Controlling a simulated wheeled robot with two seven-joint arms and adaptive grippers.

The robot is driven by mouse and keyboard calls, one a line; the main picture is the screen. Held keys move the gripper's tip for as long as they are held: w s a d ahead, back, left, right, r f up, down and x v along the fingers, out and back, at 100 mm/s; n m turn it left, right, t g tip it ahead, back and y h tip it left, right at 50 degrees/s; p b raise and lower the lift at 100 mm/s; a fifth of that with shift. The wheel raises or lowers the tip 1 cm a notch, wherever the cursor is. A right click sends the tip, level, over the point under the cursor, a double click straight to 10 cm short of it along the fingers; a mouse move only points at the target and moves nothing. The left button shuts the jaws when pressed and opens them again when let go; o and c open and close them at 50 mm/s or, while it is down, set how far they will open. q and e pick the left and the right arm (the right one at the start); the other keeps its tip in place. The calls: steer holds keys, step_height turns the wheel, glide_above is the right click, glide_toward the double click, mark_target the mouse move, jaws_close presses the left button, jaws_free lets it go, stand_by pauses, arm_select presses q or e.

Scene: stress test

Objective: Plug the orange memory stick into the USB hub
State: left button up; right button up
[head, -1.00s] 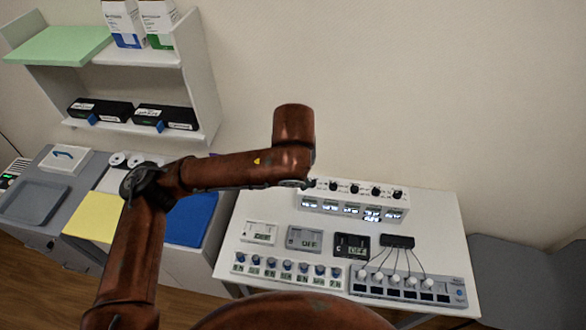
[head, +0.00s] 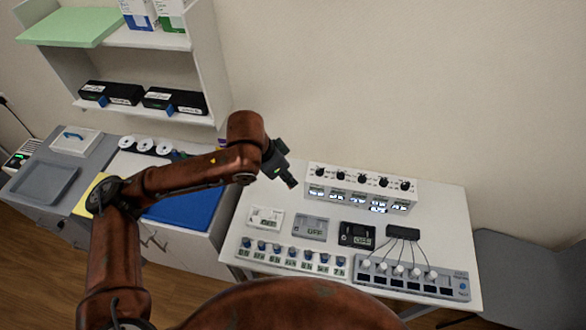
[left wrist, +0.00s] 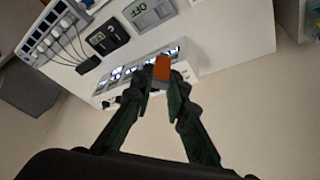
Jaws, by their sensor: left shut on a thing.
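My left gripper (head: 284,172) is shut and points down and right above the back left part of the white table (head: 258,196). In the left wrist view the orange memory stick (left wrist: 162,67) sticks out from between the fingertips of the left gripper (left wrist: 161,88). My right gripper is not in view.
A white box with knobs and lit displays (head: 358,189) stands at the table's back. In front lie a white switch panel (head: 265,218), grey panel (head: 310,227), black panel (head: 357,235), a knob row (head: 290,257) and a cabled strip (head: 412,278). A shelf (head: 205,60) stands left.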

arm_select(q)
steer(key=f+m, duration=0.1)
steer(key=m, duration=0.1)
steer(key=a+f+m+g, duration=0.1)
steer(key=m, duration=0.1)
steer(key=s+a+f+m+g, duration=0.1)
steer(key=f+m, duration=0.1)
steer(key=shift+s+h, duration=0.1)
steer(key=shift+h, duration=0.3)
steer(key=w+a+f+n+t+y, duration=0.1)
steer(key=a+n+t+y, duration=0.3)
steer(key=a+n, duration=1.1)
steer(key=shift+a+f+n+y, duration=0.3)
steer(key=shift+f+n, duration=0.3)
steer(key=shift+n, duration=0.5)
steer(key=shift+w, duration=0.1)
steer(key=d, duration=1.4)
